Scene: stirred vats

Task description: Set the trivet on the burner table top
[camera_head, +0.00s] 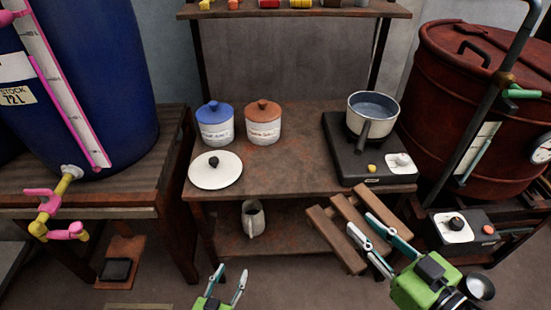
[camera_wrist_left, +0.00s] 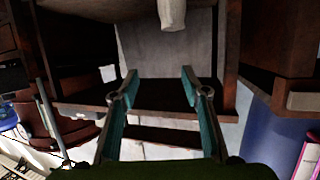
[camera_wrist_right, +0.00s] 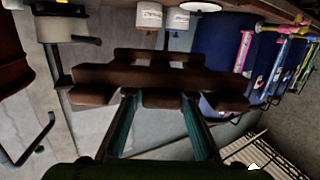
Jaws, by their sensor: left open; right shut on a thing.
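The trivet (camera_head: 335,240), a brown wooden frame of several slats, is tilted in front of the burner table's right front edge. My right gripper (camera_head: 361,222) is shut on one of its slats; the trivet also spans the right wrist view (camera_wrist_right: 150,78). The burner table top (camera_head: 290,165) is worn brown, with its front middle bare. A black burner (camera_head: 365,165) stands at its right with a pale saucepan (camera_head: 373,108) on it. My left gripper (camera_head: 232,272) is open and empty, low in front of the table; its open fingers also show in the left wrist view (camera_wrist_left: 158,74).
A blue-lidded pot (camera_head: 216,125), a brown-lidded pot (camera_head: 263,124) and a white round lid (camera_head: 215,170) occupy the table's left. A jug (camera_head: 253,219) stands on the lower shelf. A blue vat (camera_head: 85,80) is left, a red vat (camera_head: 475,100) right.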

